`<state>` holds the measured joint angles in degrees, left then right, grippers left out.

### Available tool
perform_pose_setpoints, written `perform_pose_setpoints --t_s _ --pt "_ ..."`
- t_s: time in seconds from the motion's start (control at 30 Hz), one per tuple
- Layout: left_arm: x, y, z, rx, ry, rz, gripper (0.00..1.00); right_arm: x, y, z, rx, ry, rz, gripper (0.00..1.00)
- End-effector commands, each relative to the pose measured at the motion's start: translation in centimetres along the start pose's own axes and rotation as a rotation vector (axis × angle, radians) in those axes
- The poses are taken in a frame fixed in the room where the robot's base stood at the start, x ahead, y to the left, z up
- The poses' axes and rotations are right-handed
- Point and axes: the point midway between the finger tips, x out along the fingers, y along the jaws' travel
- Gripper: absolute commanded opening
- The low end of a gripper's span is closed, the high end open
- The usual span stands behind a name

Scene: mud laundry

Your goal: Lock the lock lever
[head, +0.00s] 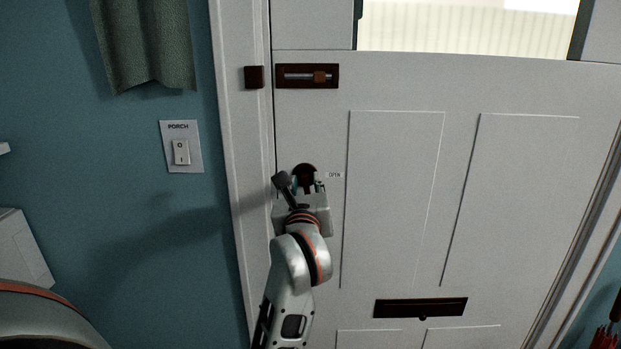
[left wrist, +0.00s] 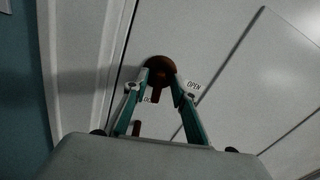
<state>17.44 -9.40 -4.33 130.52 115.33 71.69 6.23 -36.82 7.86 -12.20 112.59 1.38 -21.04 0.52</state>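The lock lever shows in the left wrist view as a round dark-brown plate (left wrist: 160,68) with a short lever (left wrist: 155,95) pointing down from it. In the head view the top of the round plate (head: 305,169) shows on the white door, above my left gripper (head: 304,184), which hides the lever. In the left wrist view the two fingers of my left gripper (left wrist: 160,84) are apart, one on each side of the lever, with gaps visible. An "OPEN" label (left wrist: 194,85) is right of the plate; another label (left wrist: 148,99) is partly hidden. My right gripper is not in view.
A brown slide bolt (head: 307,76) is higher on the door, with its keeper (head: 254,77) on the frame. A dark mail slot (head: 420,307) is lower right. A porch switch (head: 181,147) and a green cloth (head: 147,45) are on the blue wall at left.

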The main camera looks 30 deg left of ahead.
Motion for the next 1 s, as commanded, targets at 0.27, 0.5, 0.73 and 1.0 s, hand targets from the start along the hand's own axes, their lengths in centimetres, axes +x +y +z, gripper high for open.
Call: perform_pose_setpoints --t_s 0.27,0.5,0.73,1.0 --pt "0.0 0.2 0.0 0.0 0.0 0.0 0.26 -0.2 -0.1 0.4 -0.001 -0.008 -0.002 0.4" --pt "0.0 0.2 0.0 0.001 0.0 0.0 0.0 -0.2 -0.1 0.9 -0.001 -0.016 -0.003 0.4" --pt "0.0 0.1 0.3 0.05 -0.002 0.0 0.0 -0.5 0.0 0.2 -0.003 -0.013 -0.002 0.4" --pt "0.1 0.2 0.2 0.189 -0.001 0.0 0.0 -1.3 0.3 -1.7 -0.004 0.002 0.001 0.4"
